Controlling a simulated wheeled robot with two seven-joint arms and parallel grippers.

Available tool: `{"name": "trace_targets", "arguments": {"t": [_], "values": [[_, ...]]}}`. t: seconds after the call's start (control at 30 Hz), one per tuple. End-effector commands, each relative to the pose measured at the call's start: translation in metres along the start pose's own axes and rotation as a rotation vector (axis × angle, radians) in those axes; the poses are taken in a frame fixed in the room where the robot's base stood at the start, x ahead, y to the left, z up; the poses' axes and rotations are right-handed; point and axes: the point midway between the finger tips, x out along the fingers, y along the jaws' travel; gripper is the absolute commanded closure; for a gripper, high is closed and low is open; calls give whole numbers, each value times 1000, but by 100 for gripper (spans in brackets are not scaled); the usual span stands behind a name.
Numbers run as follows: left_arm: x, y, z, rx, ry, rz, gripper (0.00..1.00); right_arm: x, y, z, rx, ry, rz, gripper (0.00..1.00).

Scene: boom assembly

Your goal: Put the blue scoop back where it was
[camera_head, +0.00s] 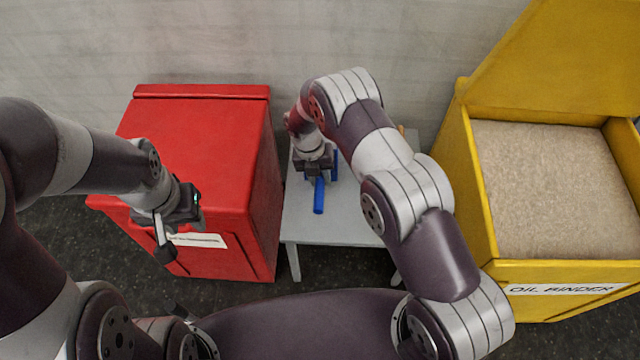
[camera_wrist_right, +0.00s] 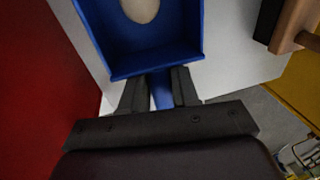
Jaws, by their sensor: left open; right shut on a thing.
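The blue scoop (camera_head: 319,195) is at the grey side table (camera_head: 300,222), between the red box and the yellow bin. Its handle points toward me in the head view. My right gripper (camera_head: 314,176) is shut on the scoop's handle. In the right wrist view, the scoop's blue tray (camera_wrist_right: 155,60) lies ahead of the fingers, with a pale oval patch inside. The gripper (camera_wrist_right: 160,90) has a finger on each side of the handle. I cannot tell whether the scoop touches the table. My left gripper (camera_head: 165,235) is open and empty in front of the red box.
The red box (camera_head: 200,125) stands left of the table. The yellow bin (camera_head: 480,190), lid raised, stands to the right, full of beige granules (camera_head: 550,180). A brown wooden-looking object (camera_wrist_right: 295,25) lies on the table's right side, beside the scoop.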

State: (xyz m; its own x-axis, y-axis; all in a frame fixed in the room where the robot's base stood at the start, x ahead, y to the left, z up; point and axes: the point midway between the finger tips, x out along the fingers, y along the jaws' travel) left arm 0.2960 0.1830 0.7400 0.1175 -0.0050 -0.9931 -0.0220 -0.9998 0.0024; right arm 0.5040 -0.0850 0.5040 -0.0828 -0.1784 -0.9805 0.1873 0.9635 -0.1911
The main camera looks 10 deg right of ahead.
Motion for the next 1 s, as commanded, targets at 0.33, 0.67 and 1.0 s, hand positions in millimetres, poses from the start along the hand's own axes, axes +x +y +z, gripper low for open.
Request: {"name": "trace_targets", "arguments": {"t": [0.33,0.67,1.0], "values": [[11,0,1,0,0,0,58,36,6,1,0,0,0,100],[11,0,1,0,0,0,58,36,6,1,0,1,-1,43],[-6,0,-1,0,0,0,58,-22,6,2,0,-3,1,43]]}}
